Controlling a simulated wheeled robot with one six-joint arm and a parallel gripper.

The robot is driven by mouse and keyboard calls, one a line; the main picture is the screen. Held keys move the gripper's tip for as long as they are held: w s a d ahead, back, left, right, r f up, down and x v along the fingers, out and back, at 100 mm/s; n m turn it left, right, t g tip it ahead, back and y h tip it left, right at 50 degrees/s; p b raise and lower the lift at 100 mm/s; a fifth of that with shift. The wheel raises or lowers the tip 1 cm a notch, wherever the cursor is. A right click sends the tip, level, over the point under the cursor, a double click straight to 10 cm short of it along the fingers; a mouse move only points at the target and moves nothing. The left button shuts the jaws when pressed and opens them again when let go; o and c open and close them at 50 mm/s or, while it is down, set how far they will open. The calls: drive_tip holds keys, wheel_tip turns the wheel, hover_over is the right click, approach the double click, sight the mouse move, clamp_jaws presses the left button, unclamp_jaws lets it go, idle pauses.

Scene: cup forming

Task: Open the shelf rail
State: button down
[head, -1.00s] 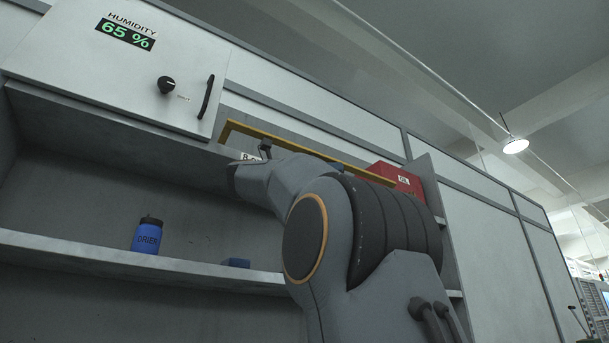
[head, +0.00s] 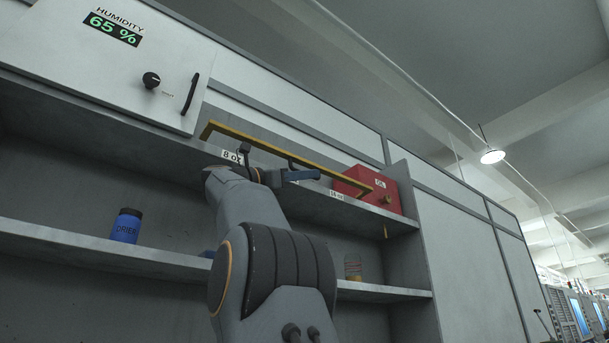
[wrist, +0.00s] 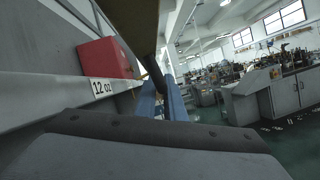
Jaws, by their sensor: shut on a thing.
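The yellow shelf rail (head: 262,147) runs along the front of the upper shelf, from below the white cabinet to the red box. It shows as a dark brown bar at the top of the wrist view (wrist: 135,22). A dark handle (head: 291,164) hangs from the rail. My gripper (head: 302,175) is at this handle, just under the rail. In the wrist view its blue fingers (wrist: 162,103) are closed on the dark handle (wrist: 159,62). The exact contact is small and partly hidden.
A red box (head: 396,192) stands on the upper shelf (head: 345,212) behind the rail's right end. A white humidity cabinet (head: 170,50) is at upper left. A blue bottle (head: 126,226) and a jar (head: 353,267) stand on the lower shelf.

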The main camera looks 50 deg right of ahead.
drive_tip(key=c, duration=2.1)
unclamp_jaws()
drive_tip(key=shift+s+d, duration=0.1)
drive_tip(key=shift+b+v, duration=0.45)
drive_tip(key=shift+v, duration=3.5)
